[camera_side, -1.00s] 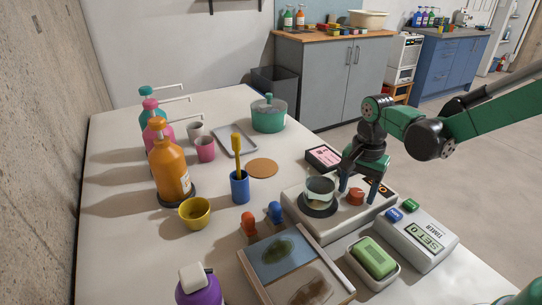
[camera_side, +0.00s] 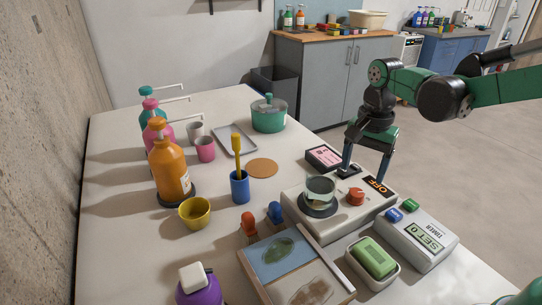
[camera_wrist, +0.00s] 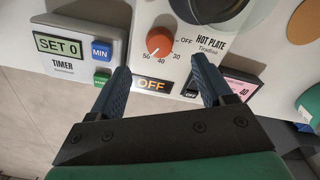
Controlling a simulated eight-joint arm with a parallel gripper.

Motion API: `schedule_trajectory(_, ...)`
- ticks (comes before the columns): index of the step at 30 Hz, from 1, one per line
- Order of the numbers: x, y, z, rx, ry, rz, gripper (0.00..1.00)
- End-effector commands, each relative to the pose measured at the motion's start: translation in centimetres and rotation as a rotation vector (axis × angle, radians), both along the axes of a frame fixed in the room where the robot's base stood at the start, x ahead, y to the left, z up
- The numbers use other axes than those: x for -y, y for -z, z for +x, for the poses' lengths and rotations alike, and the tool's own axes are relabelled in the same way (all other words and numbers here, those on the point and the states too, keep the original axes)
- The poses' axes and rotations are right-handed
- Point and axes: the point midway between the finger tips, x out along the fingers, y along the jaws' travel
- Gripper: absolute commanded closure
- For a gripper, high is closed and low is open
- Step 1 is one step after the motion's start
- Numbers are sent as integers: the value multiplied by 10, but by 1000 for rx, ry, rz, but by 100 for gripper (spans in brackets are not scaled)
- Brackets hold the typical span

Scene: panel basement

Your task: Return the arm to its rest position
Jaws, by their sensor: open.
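My gripper (camera_side: 366,165) is open and empty, with its two blue fingers pointing down above the back right part of the hot plate (camera_side: 296,206). In the wrist view my gripper (camera_wrist: 162,88) has its fingers spread, with the OFF display (camera_wrist: 152,85) between them. The orange-red knob (camera_side: 355,196) stands on the hot plate in front of the fingers and apart from them. In the wrist view the knob (camera_wrist: 160,42) is beyond the fingertips. A glass beaker (camera_side: 319,190) with greenish contents stands on the dark heating disc.
The timer (camera_side: 420,240), reading SET 0, and a green bar in a dish (camera_side: 373,258) sit near the right table edge. A pink-labelled device (camera_side: 324,157) lies behind the hot plate. Pump bottles (camera_side: 169,160) and cups stand left.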

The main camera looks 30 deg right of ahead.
Motion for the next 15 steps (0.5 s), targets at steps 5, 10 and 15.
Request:
schedule_trajectory(5,0,0,0,0,0,0,27)
schedule_trajectory(10,-2,-5,-4,36,-66,-4,27)
schedule_trajectory(15,-9,-20,-18,166,-305,-36,27)
